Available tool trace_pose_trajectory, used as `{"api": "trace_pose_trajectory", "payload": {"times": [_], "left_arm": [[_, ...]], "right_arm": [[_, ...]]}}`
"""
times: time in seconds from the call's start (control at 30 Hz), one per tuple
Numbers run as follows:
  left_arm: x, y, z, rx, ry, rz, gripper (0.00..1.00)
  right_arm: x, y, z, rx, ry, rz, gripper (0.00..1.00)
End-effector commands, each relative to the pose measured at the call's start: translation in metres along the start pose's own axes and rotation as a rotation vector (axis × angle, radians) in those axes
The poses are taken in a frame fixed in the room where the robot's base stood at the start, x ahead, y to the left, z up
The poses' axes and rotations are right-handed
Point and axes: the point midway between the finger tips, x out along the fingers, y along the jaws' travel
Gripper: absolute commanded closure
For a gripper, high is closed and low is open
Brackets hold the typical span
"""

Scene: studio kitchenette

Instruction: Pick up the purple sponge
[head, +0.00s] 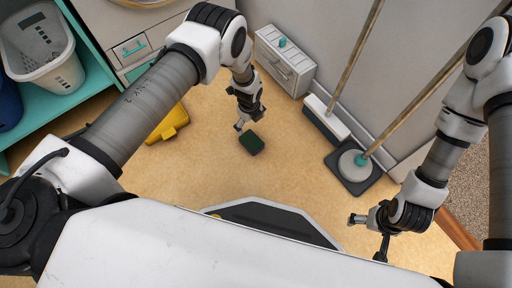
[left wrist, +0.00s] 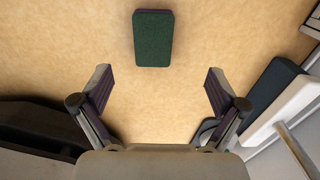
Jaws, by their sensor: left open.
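The sponge (head: 252,144) lies flat on the tan floor. Its upper face is dark green, and only a thin greyish-purple edge shows in the left wrist view (left wrist: 153,38). My left gripper (head: 249,122) points down and is just beyond the sponge in the head view, apart from it. In the left wrist view the left fingers (left wrist: 158,78) are spread wide and empty, with the sponge ahead of them near the top edge. My right gripper (head: 367,236) hangs at the lower right of the head view, far from the sponge, with its fingers spread and empty.
A yellow object (head: 168,124) lies left of the sponge. A white drawer unit (head: 284,62), a broom (head: 326,117) and a mop on a dark base (head: 355,178) stand along the wall. A white basket (head: 38,45) sits on a teal shelf. Floor around the sponge is clear.

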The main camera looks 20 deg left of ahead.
Motion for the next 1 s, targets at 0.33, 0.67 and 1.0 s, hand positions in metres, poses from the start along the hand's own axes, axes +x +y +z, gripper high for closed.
{"api": "trace_pose_trajectory", "payload": {"times": [0.33,0.67,1.0], "left_arm": [[0.073,0.012,-0.013,0.006,0.015,0.022,0.03],[0.124,0.01,-0.015,0.005,0.015,0.023,0.03],[0.124,0.009,-0.015,0.005,0.014,0.022,0.23]], "right_arm": [[0.053,0.0,-0.001,0.0,0.002,0.0,0.09],[0.094,0.001,-0.002,0.007,0.006,0.001,0.09],[0.092,0.002,-0.003,0.008,0.007,0.001,0.09]]}}
